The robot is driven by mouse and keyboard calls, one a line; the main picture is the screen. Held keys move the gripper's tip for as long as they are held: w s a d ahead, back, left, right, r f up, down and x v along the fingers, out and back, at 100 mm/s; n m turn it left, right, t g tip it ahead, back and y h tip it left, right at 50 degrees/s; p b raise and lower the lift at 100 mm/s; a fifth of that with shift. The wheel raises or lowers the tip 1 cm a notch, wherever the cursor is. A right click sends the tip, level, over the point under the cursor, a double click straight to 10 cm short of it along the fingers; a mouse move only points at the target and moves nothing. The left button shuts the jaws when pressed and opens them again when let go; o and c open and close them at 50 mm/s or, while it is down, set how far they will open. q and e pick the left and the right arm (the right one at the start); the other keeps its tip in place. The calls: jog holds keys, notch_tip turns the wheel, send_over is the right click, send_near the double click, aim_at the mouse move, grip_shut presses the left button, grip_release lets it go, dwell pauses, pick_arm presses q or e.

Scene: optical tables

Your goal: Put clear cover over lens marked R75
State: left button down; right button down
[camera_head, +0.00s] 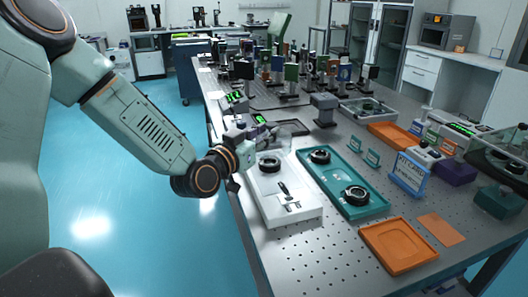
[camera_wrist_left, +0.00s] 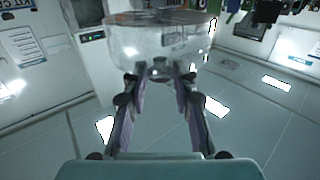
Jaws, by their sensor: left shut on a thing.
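My left gripper (camera_head: 241,153) is beside the white tray (camera_head: 298,218), over the table's left edge. In the left wrist view its two fingers (camera_wrist_left: 158,80) are closed on the small knob of the clear cover (camera_wrist_left: 135,42), a transparent round dome with a brownish rim. The cover is hard to make out in the head view. One dark-ringed lens (camera_head: 270,163) sits in the white tray. Two more, a far lens (camera_head: 320,156) and a near lens (camera_head: 355,195), sit in the teal tray (camera_head: 335,189). I cannot read an R75 mark. My right gripper is not in view.
A black-handled tool (camera_head: 285,190) lies in the white tray. Small green cards (camera_head: 373,157) and a blue-framed sign (camera_head: 408,174) stand right of the teal tray. An orange tray (camera_head: 398,246) is near the front. Optical mounts (camera_head: 292,72) crowd the back.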

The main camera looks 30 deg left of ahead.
aim_at(258, 153)
pick_arm(q)
jog(key=f, duration=0.1)
jog(key=f+b, duration=0.1)
jog(key=f, duration=0.1)
jog(key=shift+s+a+f, duration=0.1)
jog(key=shift+s+a, duration=0.1)
jog(key=shift+s, duration=0.1)
jog(key=shift+d+f+b, duration=0.15)
jog(key=shift+f+b, duration=0.05)
jog(key=shift+b, duration=0.1)
jog(key=shift+w, duration=0.3)
jog(key=shift+s+f, duration=0.2)
jog(key=shift+s, duration=0.05)
jog(key=shift+w+f, duration=0.1)
jog(key=shift+f, duration=0.15)
jog(key=shift+w+f+b, duration=0.1)
jog(key=shift+f+b, duration=0.1)
jog(key=shift+b, duration=0.15)
jog(key=c, duration=1.2)
grip_release()
jog(key=shift+r, duration=0.15)
jog(key=shift+o, duration=0.7)
